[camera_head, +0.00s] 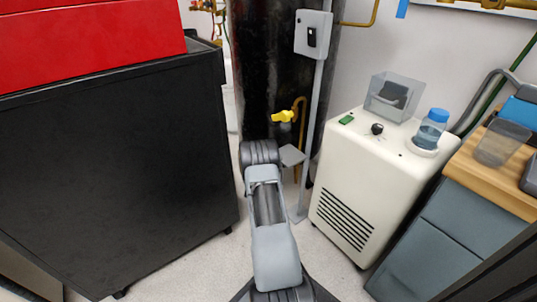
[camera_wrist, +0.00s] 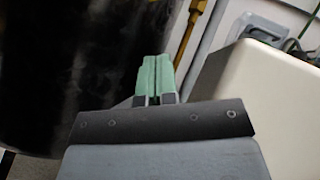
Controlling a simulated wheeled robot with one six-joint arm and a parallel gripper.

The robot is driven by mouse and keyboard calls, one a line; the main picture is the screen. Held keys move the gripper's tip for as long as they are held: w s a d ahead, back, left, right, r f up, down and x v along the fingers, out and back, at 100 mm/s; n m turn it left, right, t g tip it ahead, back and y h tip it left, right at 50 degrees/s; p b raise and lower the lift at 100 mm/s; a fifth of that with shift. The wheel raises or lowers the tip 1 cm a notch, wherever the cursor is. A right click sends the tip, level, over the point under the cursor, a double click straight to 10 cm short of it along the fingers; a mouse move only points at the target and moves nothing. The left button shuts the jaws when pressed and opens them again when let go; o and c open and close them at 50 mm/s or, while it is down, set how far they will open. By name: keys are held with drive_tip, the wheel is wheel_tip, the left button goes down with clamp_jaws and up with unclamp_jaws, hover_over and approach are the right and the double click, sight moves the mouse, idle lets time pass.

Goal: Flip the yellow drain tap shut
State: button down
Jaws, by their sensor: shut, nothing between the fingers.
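The yellow drain tap (camera_head: 283,115) is on the front of the tall black tank (camera_head: 262,60), just above the end of my arm in the head view. Its yellow handle appears to lie roughly sideways; its exact position is too small to tell. My gripper (camera_wrist: 154,58) has green fingers pressed together and empty in the wrist view. They point toward the dark tank and the grey post. In the head view my arm hides the fingers, so their gap to the tap cannot be told. The tap cannot be made out in the wrist view.
A brass pipe (camera_head: 301,108) runs beside the tap. A cream cabinet (camera_head: 343,185) stands right, a black cabinet (camera_head: 110,170) left. Bare floor (camera_head: 190,272) shows between them.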

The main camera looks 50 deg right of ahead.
sight(279, 117)
drive_tip(key=b+x, duration=0.1)
drive_tip(key=x, duration=0.3)
drive_tip(key=shift+w+d+r, duration=0.1)
drive_tip(key=shift+d+r, duration=0.05)
drive_tip(key=shift+d, duration=0.25)
drive_tip(key=shift+w+d+r+b, duration=0.1)
drive_tip(key=shift+w+r+b, duration=0.3)
drive_tip(key=shift+r, duration=0.55)
drive_tip(key=shift+w+d+r+b, duration=0.15)
drive_tip(key=shift+w+r, duration=0.45)
drive_tip(key=shift+r, duration=0.35)
drive_tip(key=shift+w+r, duration=0.25)
drive_tip(key=shift+w, duration=0.1)
drive_tip(key=shift+w+d+r, duration=0.2)
drive_tip(key=shift+w+r, duration=0.75)
drive_tip(key=shift+r, duration=0.35)
